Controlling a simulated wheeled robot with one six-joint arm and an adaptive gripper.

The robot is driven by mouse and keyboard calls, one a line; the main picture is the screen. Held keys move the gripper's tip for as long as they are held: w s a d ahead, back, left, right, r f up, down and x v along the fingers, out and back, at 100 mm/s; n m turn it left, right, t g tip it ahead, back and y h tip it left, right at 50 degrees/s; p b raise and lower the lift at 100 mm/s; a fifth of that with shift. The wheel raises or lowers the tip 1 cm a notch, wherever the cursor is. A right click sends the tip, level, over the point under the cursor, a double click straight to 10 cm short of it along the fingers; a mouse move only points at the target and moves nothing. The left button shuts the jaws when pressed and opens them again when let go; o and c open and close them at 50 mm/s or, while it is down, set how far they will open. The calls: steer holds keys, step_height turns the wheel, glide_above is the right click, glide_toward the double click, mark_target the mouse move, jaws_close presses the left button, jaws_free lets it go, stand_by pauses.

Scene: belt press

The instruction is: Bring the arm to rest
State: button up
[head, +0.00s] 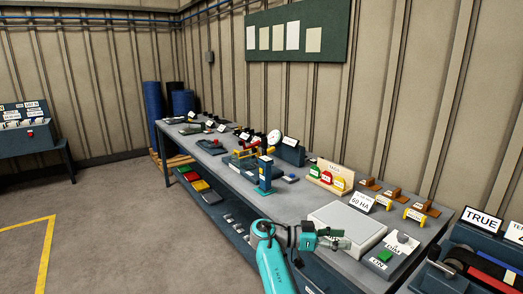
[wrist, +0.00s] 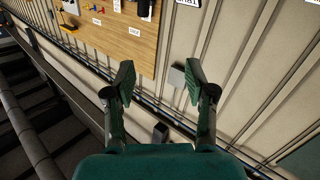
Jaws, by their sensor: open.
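My gripper (head: 335,238) is at the near right end of the long workbench (head: 292,200) in the head view, beside the grey flat plate (head: 347,226). My teal arm rises from the bottom of that view in front of the bench. In the wrist view my gripper (wrist: 158,85) has its two green fingers wide apart with nothing between them. Behind the fingers are the ribbed wall and a wooden board (wrist: 118,32) with small items on it.
Close to my gripper are a box with a green button (head: 384,256), a "60 HA" sign (head: 361,202) and a blue stand (head: 265,176). A rack marked "TRUE" (head: 482,222) stands at the right. The floor (head: 110,215) at the left is open.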

steer(key=s+d+f+n+t+y, duration=0.2)
steer(key=s+f+n, duration=0.1)
steer(key=f, duration=0.6)
steer(key=s+d+f+n+t+y, duration=0.1)
steer(key=s+f+n+t, duration=0.15)
steer(key=f, duration=0.65)
steer(key=s+d+f+n+t+y, duration=0.1)
steer(key=s+d+f+n+y, duration=0.2)
steer(key=f, duration=0.6)
steer(key=s+a+f+n+t+y, duration=0.3)
steer(key=s+f+n+y, duration=0.25)
steer(key=s+f, duration=1)
steer(key=s+a+r+n+t+y, duration=0.1)
steer(key=s+a+r+n+y, duration=0.15)
steer(key=s, duration=0.85)
steer(key=s+a+r+n+t+y, duration=0.1)
steer(key=s+a+r+t+y, duration=0.2)
steer(key=s, duration=0.9)
steer(key=s+r+t, duration=0.1)
steer(key=s+r, duration=0.5)
steer(key=r, duration=0.5)
steer(key=s+a+r+t, duration=0.1)
steer(key=s+r+t, duration=0.1)
steer(key=s+r, duration=0.5)
step_height(320, 180, up, 6)
steer(key=shift+s+a+f+m, duration=0.2)
steer(key=shift+a+m, duration=0.1)
steer(key=shift+m, duration=0.15)
